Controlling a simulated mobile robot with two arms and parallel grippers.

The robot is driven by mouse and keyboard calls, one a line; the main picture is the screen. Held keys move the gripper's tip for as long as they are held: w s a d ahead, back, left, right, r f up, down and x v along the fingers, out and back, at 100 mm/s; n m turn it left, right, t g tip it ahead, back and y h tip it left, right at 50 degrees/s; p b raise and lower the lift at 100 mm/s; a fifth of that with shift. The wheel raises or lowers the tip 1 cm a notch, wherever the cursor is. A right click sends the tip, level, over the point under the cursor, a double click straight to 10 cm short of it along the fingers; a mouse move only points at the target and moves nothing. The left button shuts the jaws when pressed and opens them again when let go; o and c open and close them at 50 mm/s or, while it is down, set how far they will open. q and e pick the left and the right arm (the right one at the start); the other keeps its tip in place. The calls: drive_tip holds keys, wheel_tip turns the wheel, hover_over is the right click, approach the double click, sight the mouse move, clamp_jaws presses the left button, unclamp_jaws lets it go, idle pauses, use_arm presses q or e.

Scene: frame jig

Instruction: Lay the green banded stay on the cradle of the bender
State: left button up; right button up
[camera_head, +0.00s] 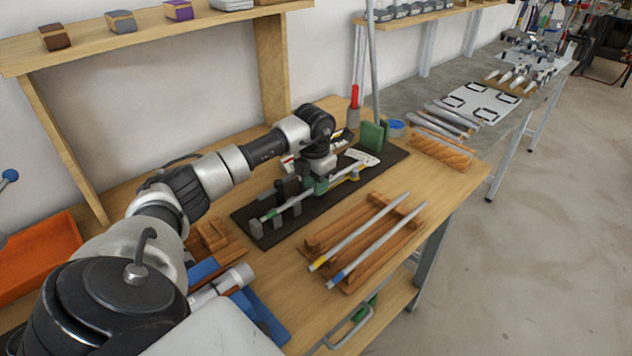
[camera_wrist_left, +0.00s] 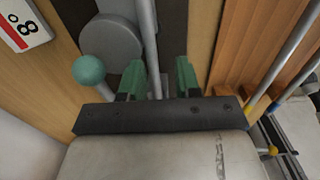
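The green banded stay (camera_head: 285,208) is a thin grey rod with a green mark near its left end. It lies along the bender (camera_head: 250,232), a dark plate with grey and black posts, and appears to rest on the posts. My left gripper (camera_head: 319,187) is low over the bender, at the middle of the stay. In the left wrist view its green fingers (camera_wrist_left: 158,80) stand apart on either side of the stay (camera_wrist_left: 149,40), with a gap showing. The stay's contact with the cradle is partly hidden by the gripper. My right gripper is not in view.
A wooden rack (camera_head: 385,225) in front holds two grey rods, one yellow banded, one blue banded. A green block (camera_head: 372,135) stands at the bender's far end. An orange tray (camera_head: 40,255) is at left. A shelf (camera_head: 150,25) overhangs the back of the bench.

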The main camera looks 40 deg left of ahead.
use_arm(q)
drive_tip(key=shift+s+a+f, duration=0.2)
drive_tip(key=shift+a+f, duration=0.05)
drive_tip(key=shift+f, duration=0.1)
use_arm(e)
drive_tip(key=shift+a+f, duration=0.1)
use_arm(q)
drive_tip(key=r, duration=0.4)
drive_tip(key=shift+w+a+r+b, duration=0.25)
drive_tip(key=shift+a+r+b, duration=0.15)
wheel_tip(320, 180, up, 7)
drive_tip(key=d, duration=0.1)
drive_tip(key=shift+f, duration=0.15)
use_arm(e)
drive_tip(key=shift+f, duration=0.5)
